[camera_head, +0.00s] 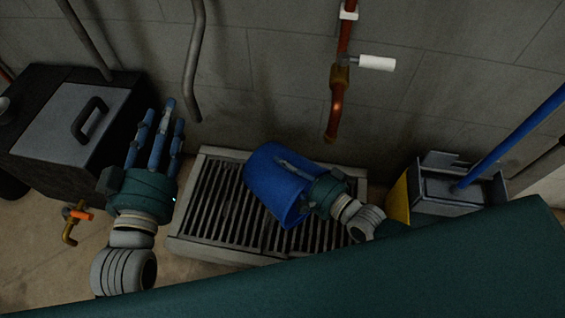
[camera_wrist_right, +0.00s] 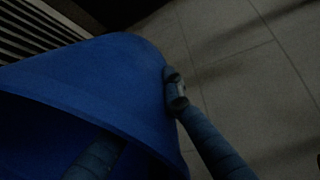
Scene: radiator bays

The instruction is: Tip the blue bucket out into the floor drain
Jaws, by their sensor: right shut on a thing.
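The blue bucket (camera_head: 276,182) is tilted well over above the floor drain, a grate of dark slats in a pale frame (camera_head: 208,251). Its opening faces down toward the front of the grate; its inside is hidden from the head view. My right gripper (camera_head: 301,172) is shut on the bucket at its right side. In the right wrist view the bucket (camera_wrist_right: 85,80) fills the left, with one finger against its outer wall and another partly hidden at its rim. My left gripper (camera_head: 157,135) is open and empty, left of the drain, fingers pointing up.
A dark box with a grey lid and handle (camera_head: 75,125) stands at the left, with a brass tap (camera_head: 75,220) on its front. A mop bucket (camera_head: 450,190) with a blue pole (camera_head: 510,140) stands right of the drain.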

